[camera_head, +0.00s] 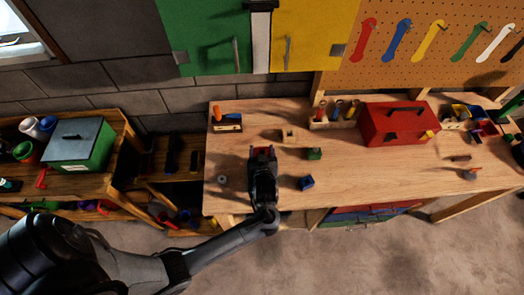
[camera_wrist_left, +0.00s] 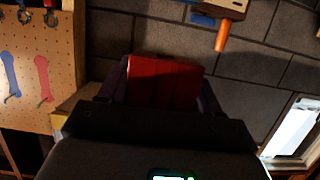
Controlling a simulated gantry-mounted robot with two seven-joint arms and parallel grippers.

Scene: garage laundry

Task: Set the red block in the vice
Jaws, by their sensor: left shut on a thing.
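My left gripper (camera_head: 263,152) is shut on the red block (camera_wrist_left: 165,82), which sits between its two dark fingers in the left wrist view. In the head view the gripper is over the left part of the workbench (camera_head: 350,185), and only a little red shows at its tips. What looks like the vice (camera_head: 228,124), wood and blue with an orange handle, is at the bench's back left corner, behind and left of the gripper. The vice also shows at the top of the left wrist view (camera_wrist_left: 231,7), apart from the block. My right gripper is not in view.
A wooden block (camera_head: 289,135), a green block (camera_head: 314,154) and a blue block (camera_head: 306,184) stand right of the gripper. A grey ring (camera_head: 222,179) lies to its left. A tool holder (camera_head: 333,116) and red toolbox (camera_head: 398,124) stand farther right. The bench's front middle is clear.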

